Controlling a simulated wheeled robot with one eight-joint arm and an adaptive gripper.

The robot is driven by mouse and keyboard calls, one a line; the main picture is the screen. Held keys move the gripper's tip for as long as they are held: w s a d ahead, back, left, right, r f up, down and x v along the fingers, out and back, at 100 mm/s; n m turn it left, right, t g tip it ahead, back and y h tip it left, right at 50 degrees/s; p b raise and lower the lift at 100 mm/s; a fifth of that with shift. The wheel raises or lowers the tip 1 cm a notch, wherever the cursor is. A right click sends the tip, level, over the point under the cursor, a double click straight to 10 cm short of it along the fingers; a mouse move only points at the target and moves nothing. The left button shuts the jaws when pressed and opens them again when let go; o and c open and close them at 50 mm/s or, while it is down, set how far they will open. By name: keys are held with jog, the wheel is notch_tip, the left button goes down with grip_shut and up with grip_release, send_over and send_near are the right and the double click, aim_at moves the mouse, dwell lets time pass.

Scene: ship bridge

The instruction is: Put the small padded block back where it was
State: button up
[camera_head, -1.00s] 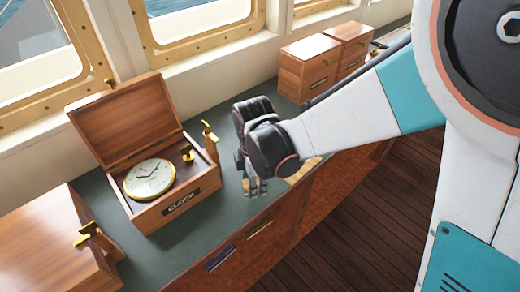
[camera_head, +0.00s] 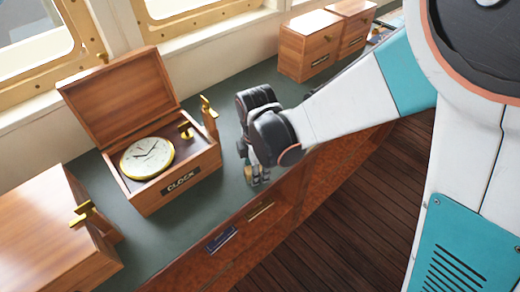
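My gripper (camera_head: 257,178) points down over the front edge of the green counter, right of the clock box. Its fingertips are small and partly hidden by the dark wrist. A small tan piece (camera_head: 248,174) shows at the fingertips. It may be the padded block, but I cannot tell, nor whether it is held. The wooden clock box (camera_head: 180,184) stands open on the counter with its lid tilted back. A round white clock with a brass rim (camera_head: 147,158) lies in it. No padded block shows clearly elsewhere.
A large wooden box (camera_head: 50,240) stands at the lower left. Two smaller wooden boxes (camera_head: 305,58) stand at the back by the windows. The green counter (camera_head: 185,232) is bare between the clock box and my gripper. Wooden floor lies right of the counter.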

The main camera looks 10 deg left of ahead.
jog(key=o, duration=0.3)
jog(key=shift+s+f, duration=0.1)
jog(key=shift+f, duration=0.3)
jog(key=shift+r, duration=0.2)
notch_tip(320, 180, up, 13)
jog(key=p, duration=0.9)
jog(key=shift+f, duration=0.15)
